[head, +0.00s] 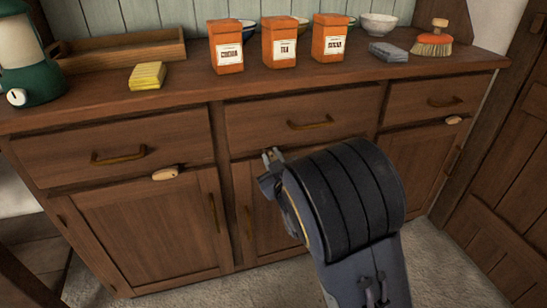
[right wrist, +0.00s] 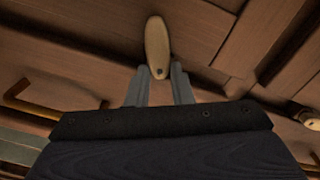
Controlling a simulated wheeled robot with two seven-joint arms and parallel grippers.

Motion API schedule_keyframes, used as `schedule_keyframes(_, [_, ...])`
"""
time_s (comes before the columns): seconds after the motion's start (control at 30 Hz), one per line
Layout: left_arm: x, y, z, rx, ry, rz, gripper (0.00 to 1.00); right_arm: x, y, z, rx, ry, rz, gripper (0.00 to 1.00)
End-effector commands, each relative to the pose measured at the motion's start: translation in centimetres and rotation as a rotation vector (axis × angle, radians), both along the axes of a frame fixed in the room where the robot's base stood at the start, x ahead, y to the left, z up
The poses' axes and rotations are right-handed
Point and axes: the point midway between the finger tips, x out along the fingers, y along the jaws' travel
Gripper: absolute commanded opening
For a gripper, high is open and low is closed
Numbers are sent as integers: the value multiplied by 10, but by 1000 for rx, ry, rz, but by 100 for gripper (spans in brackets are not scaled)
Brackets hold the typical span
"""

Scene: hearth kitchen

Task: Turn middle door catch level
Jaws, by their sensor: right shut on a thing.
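My right gripper (head: 271,156) is at the middle door's top edge, below the middle drawer. In the right wrist view its two fingers (right wrist: 158,80) are shut on the lower end of a pale wooden catch (right wrist: 157,42). The catch's long axis is upright in that picture, across the slanting cabinet boards. In the head view my gripper and wrist hide this catch and much of the middle door (head: 249,205). The left door catch (head: 166,173) and right door catch (head: 453,120) lie roughly level. My left gripper is not in view.
The counter (head: 190,85) holds three orange canisters (head: 279,42), a yellow sponge (head: 147,76), a brush (head: 434,40), a grey block (head: 388,52), bowls and a green lantern (head: 25,60). Brass handles (head: 311,123) stick out from the drawers. Open floor lies before the cabinet.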

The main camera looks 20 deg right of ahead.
Motion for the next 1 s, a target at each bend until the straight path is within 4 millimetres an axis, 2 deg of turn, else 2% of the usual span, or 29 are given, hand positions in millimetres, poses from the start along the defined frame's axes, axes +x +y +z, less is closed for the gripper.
schedule_keyframes(1.0, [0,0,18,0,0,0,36,0,4,-3,-931,-31,3,0])
